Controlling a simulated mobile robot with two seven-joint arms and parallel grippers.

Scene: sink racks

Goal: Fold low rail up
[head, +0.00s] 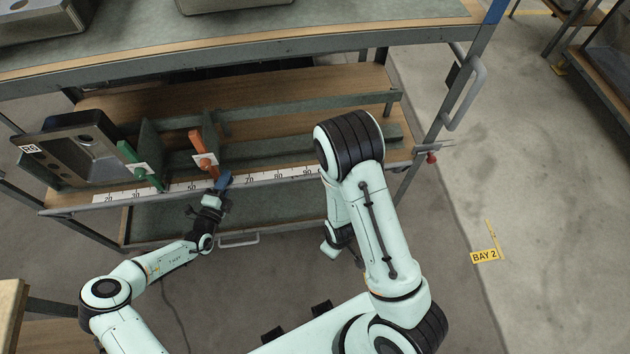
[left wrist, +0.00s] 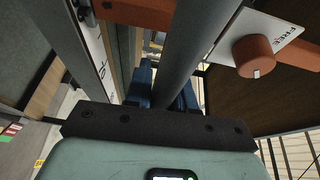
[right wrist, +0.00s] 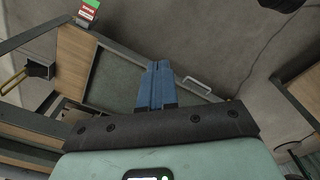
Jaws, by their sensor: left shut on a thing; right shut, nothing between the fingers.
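The low rail (head: 270,150) is a grey-green bar running along the shelf below a second, higher rail (head: 300,109). An orange upright (head: 196,145) with a round knob stands at the rails. The knob (left wrist: 255,56) sits on a plate reading FREE in the left wrist view. My left gripper (head: 222,182) is at the shelf's front edge, its blue fingers shut on a grey bar (left wrist: 201,45), apparently the low rail; its grip is partly hidden. My right gripper (right wrist: 157,85) is shut and empty, away from the rails; my arm mostly hides it in the head view.
A green upright (head: 138,165) stands left of the orange one, beside a metal basin (head: 92,145) marked R6. A ruler strip (head: 150,190) lines the shelf front. The upper worktop (head: 330,38) overhangs the shelf.

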